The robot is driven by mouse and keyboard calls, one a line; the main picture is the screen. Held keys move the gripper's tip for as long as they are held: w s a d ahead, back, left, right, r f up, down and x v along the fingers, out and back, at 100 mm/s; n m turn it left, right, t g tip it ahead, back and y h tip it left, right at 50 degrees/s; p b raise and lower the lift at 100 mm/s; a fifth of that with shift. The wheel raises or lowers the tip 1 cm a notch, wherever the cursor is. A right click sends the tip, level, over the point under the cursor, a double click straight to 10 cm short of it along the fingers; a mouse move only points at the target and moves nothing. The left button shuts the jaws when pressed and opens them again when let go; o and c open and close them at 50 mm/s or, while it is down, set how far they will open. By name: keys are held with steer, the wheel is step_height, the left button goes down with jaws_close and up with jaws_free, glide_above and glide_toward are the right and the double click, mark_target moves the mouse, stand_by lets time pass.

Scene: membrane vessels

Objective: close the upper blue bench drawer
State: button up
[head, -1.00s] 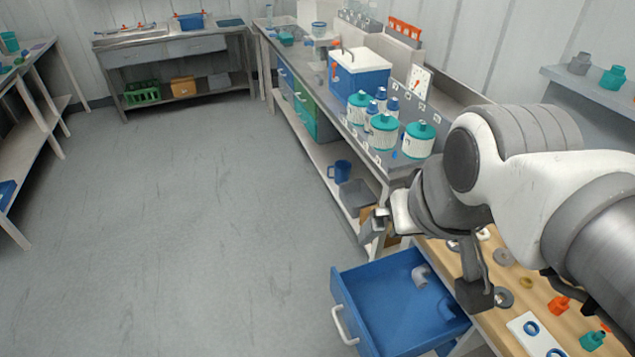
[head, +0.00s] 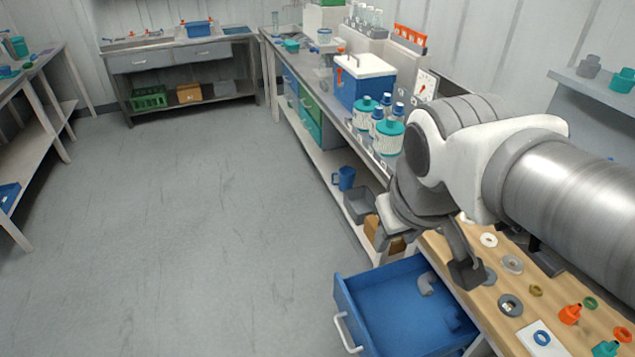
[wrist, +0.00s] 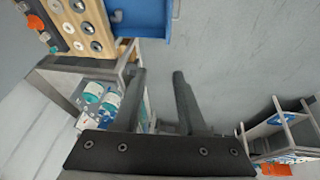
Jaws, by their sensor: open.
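The upper blue bench drawer (head: 408,314) is pulled out from the wooden-topped bench at the lower middle of the head view. Its white handle (head: 347,333) is on the front face at the left. A grey elbow fitting (head: 427,283) and a blue piece (head: 453,318) lie inside. In the wrist view part of the drawer (wrist: 146,14) shows at the top. My gripper (head: 425,250) is above and behind the drawer's far side, apart from it. In the wrist view its two fingers (wrist: 160,72) are spread with nothing between them.
The wooden bench top (head: 470,268) carries rings and orange and teal fittings. Beyond it a long bench holds white-and-teal vessels (head: 388,138) and a blue cooler box (head: 363,80). The grey floor (head: 200,230) left of the drawer is clear.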

steer(key=w+f+n+b, duration=0.1)
steer(key=f, duration=0.2)
steer(key=w+a+f+n+g+h+b, duration=0.1)
steer(key=w+f+n, duration=0.1)
steer(key=f, duration=0.1)
steer(key=w+f+n+b, duration=0.1)
steer(key=f+b, duration=0.1)
steer(key=f, duration=0.1)
steer(key=shift+w+a+f+g, duration=0.2)
steer(key=shift+w+a+g, duration=0.1)
steer(key=shift+w+a, duration=0.1)
jaws_close()
steer(key=w+a+f+n+g+h+b, duration=0.15)
steer(key=a+f+n+b, duration=0.3)
steer(key=f, duration=0.75)
steer(key=w+a+f+n+h+b, duration=0.1)
steer(key=w+a+f+n+b, duration=0.4)
steer(key=f, duration=0.6)
steer(key=a+f+n+h+b, duration=0.1)
steer(key=a+f+n+b, duration=0.4)
steer(key=f, duration=0.7)
steer(key=w+d+f+b, duration=0.1)
steer(key=w+d+f, duration=0.1)
steer(key=d+f, duration=0.6)
steer(key=shift+w+d+f, duration=0.2)
steer(key=shift+d, duration=0.5)
